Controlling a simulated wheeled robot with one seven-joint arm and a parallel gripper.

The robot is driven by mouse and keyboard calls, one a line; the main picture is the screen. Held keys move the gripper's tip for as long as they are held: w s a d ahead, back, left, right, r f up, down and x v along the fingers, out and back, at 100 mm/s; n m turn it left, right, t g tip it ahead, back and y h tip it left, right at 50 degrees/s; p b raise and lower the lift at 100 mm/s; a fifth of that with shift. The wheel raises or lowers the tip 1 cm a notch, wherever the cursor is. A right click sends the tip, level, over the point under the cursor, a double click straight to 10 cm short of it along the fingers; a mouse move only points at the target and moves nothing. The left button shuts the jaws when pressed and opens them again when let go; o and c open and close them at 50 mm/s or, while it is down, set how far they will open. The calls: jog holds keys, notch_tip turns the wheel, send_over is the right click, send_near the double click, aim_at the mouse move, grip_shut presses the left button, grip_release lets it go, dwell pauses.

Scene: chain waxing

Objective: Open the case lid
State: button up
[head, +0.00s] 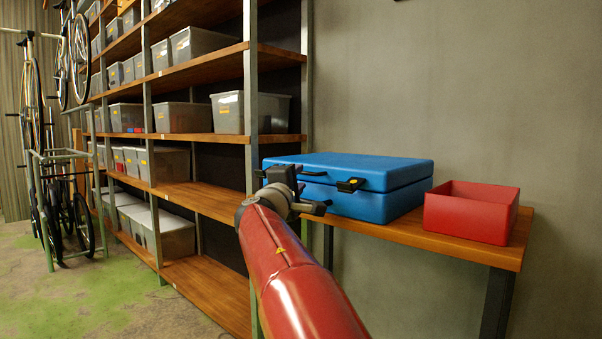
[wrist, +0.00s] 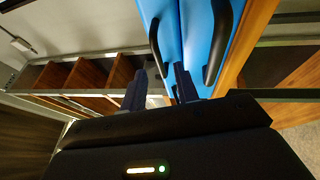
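The blue case (head: 400,178) lies flat and shut on the wooden table, its lid (head: 360,163) down on the base. A black handle shows on its front edge and a black latch (head: 351,185) to the right. My gripper (head: 292,182) is at the case's front left, partly hiding that corner. In the wrist view, my gripper's two fingers (wrist: 160,90) stand apart, pointing at the blue front. A curved black handle (wrist: 156,38) on the lid side runs down toward the gap between them; contact is unclear. A second curved black handle (wrist: 218,45) lies right of the fingers.
An open red box (head: 470,216) stands right of the case on the table (head: 420,232). A tall shelf rack (head: 200,140) with grey bins is on the left, close to my arm. Bicycles (head: 75,60) stand at the far left. The wall is behind the table.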

jog(key=shift+x, duration=1.15)
jog(key=shift+c, duration=0.2)
grip_shut()
